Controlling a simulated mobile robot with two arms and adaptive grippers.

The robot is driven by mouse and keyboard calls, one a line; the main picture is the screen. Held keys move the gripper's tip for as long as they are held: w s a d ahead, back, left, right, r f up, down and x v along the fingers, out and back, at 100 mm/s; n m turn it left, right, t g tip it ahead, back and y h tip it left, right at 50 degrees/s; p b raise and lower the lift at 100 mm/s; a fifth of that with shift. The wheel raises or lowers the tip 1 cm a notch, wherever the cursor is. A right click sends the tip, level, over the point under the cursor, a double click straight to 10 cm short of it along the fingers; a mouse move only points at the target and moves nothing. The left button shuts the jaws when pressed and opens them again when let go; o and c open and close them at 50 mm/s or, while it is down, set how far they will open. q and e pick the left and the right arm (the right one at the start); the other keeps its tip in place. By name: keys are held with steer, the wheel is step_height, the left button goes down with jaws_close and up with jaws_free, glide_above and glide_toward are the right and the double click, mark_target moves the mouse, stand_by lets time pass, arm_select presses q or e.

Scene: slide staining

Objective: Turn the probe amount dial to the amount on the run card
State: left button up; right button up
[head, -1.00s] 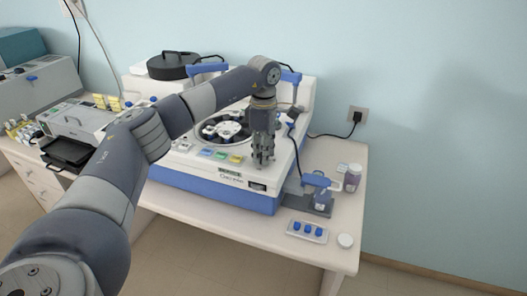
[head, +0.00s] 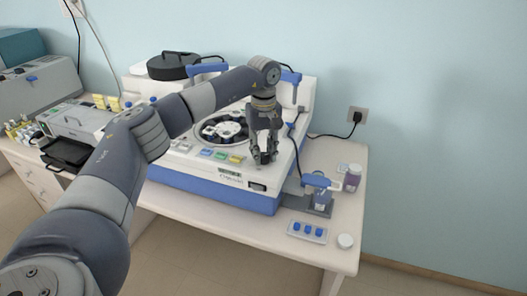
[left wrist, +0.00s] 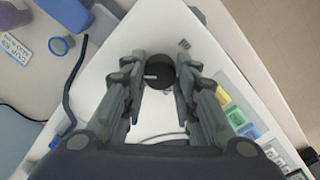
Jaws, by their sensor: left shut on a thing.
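The dial (left wrist: 161,72) is a dark round knob on the white top panel of the staining machine (head: 219,196). A pale pointer mark shows on it in the left wrist view. My left gripper (head: 263,160) points down at the panel near the machine's front right. In the left wrist view its fingertips (left wrist: 160,82) are shut on the dial's two sides. No amount scale can be read around the dial. I cannot identify a run card. My right gripper is not in view.
Coloured buttons (head: 220,156) lie left of the gripper. A round carousel (head: 222,129) sits behind. A blue-handled fixture (head: 318,182), a purple bottle (head: 352,178) and a tray of blue caps (head: 307,231) stand at right. A printed label (left wrist: 14,49) shows in the wrist view.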

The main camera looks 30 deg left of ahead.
mark_target(264, 155)
arm_select(q)
steer(key=shift+m, duration=1)
steer(key=o, duration=1.1)
steer(key=shift+r, duration=0.15)
step_height(264, 155, up, 12)
steer(key=shift+f, duration=0.1)
steer(key=shift+d+f, duration=0.1)
